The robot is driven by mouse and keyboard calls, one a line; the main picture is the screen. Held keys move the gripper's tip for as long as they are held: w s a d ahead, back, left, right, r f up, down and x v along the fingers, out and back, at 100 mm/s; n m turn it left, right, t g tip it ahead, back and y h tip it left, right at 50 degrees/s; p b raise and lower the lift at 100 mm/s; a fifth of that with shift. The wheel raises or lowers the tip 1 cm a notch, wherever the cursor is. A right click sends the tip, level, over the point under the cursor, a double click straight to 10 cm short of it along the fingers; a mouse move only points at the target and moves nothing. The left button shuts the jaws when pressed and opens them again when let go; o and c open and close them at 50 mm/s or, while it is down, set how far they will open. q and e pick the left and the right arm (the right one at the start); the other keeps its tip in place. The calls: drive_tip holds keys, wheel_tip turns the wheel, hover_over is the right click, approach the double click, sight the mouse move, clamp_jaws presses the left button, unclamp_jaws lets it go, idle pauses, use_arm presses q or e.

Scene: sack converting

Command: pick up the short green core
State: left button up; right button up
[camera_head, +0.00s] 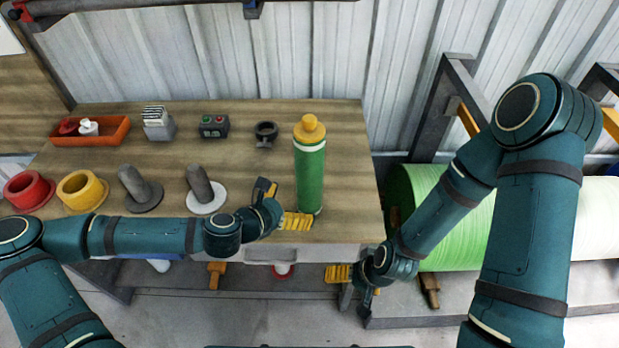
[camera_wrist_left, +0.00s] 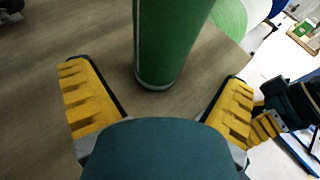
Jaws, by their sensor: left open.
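The green core (camera_head: 310,178) stands upright near the table's right front, with an orange-yellow knobbed top and pale bands. It also shows in the left wrist view (camera_wrist_left: 168,40), where its lower end rests on the wood and its top is out of frame. My left gripper (camera_head: 284,204) is open just left of the core's lower part. In the left wrist view, its yellow-padded fingers (camera_wrist_left: 157,76) are spread, with the core ahead between their lines; I see no contact. My right gripper (camera_head: 352,286) hangs beyond the table's front edge, its fingers apart and empty.
A large green roll (camera_head: 440,205) lies right of the table.

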use_arm(q)
drive_tip(key=shift+b+x, duration=0.75)
drive_tip(key=shift+x, duration=2.3)
drive_tip(key=shift+r, duration=0.1)
drive_tip(key=c, duration=1.3)
